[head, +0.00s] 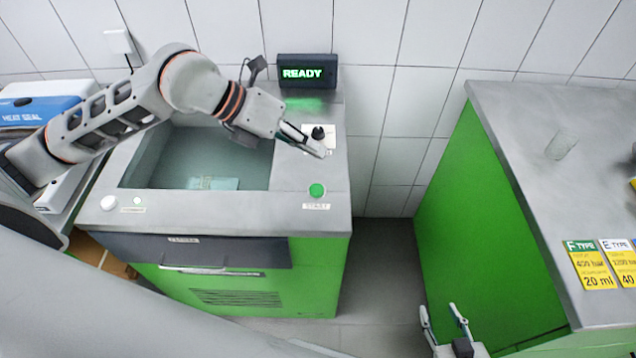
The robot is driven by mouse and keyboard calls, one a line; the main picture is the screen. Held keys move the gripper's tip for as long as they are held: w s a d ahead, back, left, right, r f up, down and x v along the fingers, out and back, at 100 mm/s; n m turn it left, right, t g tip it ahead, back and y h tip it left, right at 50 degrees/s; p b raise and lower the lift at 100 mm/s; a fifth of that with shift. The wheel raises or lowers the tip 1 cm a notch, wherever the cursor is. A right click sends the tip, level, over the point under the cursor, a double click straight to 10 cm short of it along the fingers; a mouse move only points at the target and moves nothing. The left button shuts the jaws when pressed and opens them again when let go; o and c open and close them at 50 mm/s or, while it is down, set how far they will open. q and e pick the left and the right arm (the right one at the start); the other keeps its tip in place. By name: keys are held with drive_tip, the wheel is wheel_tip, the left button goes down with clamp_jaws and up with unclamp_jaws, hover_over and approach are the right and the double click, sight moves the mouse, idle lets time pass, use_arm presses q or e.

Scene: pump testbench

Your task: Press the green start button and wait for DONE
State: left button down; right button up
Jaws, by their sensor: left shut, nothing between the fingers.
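The green start button (317,190) sits on the front right of the testbench top, above a small label. The display (307,73) at the back of the bench reads READY in green. My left gripper (322,152) is shut and empty, pointing down to the right over the bench's right side, beside a black knob (318,133). It is behind the green button and apart from it. My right gripper (443,312) is low at the bottom of the view, over the floor gap, with its fingers apart and nothing between them.
The testbench (335,220) has an open basin (160,165) with a pale object inside. A white button (108,203) is at its front left. A second counter (500,100) at right holds a clear glass (561,145) and yellow type cards (590,265). A heat sealer (40,112) stands at left.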

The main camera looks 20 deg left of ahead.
sight(313, 188)
use_arm(q)
wheel_tip(313, 188, down, 9)
drive_tip(key=b, duration=0.5)
drive_tip(key=shift+r, duration=0.1)
idle(0.6)
idle(1.0)
drive_tip(key=shift+f+b, duration=0.3)
drive_tip(key=shift+f, duration=0.15)
drive_tip(key=shift+f, duration=0.5)
idle(0.5)
idle(0.4)
drive_tip(key=shift+r+p, duration=0.4)
drive_tip(key=shift+r, duration=0.6)
